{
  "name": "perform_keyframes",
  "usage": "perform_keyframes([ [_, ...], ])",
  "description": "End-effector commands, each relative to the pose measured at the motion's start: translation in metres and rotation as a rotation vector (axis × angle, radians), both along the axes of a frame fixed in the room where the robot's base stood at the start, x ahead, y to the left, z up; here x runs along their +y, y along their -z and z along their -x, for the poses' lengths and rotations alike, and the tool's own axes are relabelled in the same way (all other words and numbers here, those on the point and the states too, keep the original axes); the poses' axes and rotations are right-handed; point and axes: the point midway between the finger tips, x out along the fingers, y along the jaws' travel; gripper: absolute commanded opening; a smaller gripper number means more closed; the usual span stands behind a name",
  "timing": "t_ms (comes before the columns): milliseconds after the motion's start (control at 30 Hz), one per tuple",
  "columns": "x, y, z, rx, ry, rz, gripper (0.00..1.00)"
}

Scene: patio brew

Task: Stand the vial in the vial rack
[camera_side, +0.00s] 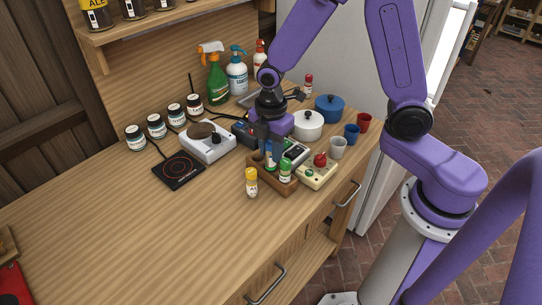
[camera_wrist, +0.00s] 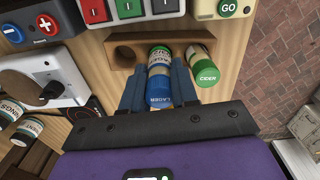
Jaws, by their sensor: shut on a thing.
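My gripper (camera_side: 268,148) points down over the wooden vial rack (camera_side: 262,180). In the wrist view its two fingers (camera_wrist: 160,78) are shut on a vial with a blue cap (camera_wrist: 159,97) marked LAGER. The blue cap also shows in the side view (camera_side: 269,161), between the fingers. The held vial looks upright, in line with the middle of the rack; its lower end is hidden, so I cannot tell whether it is in a hole. A green-capped CIDER vial (camera_wrist: 207,76) stands at one end of the rack. The hole (camera_wrist: 125,56) at the other end is empty.
A yellow-capped vial (camera_side: 251,183) stands close in front of the rack. A cream button box (camera_side: 318,172) and a small dark device (camera_side: 297,151) are beside and behind it. A white stirrer (camera_side: 207,142) and black hotplate (camera_side: 178,170) lie left.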

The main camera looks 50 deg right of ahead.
Motion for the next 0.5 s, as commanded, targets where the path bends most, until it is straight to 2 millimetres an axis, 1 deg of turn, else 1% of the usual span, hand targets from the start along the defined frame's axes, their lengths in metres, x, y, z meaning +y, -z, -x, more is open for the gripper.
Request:
perform_keyframes([
  [33, -0.001, 0.008, 0.001, 0.005, 0.0, 0.002, 0.0],
  [100, -0.001, 0.016, 0.001, 0.004, 0.001, 0.002, 0.0],
  [200, 0.0, 0.024, 0.0, 0.003, 0.001, 0.001, 0.0],
  [500, 0.0, 0.026, 0.0, 0.0, 0.001, 0.0, 0.0],
])
